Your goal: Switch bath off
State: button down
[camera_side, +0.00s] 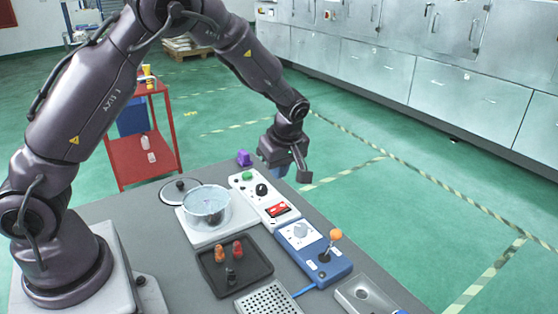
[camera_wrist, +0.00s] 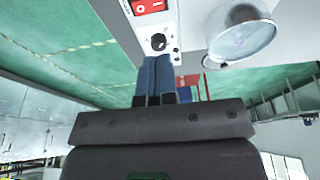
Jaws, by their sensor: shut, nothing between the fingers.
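The bath is a clear round vessel (camera_side: 207,204) on a white base. It also shows in the wrist view (camera_wrist: 240,38). The wrist view shows the red switch (camera_wrist: 149,5) at the top edge, partly cut off, and the black knob (camera_wrist: 158,42) just beyond my fingertips. Which way the rocker is tipped is unclear. My gripper (camera_side: 276,165) is shut and empty, above the panel's far end. Its blue fingers (camera_wrist: 157,60) appear together.
A blue box with an orange-topped lever (camera_side: 335,236) stands at the right. A dark tray (camera_side: 215,285) with small orange and dark pieces lies in front of the bath.

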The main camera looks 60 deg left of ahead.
jog(key=shift+v, duration=1.4)
jog(key=shift+s, duration=0.2)
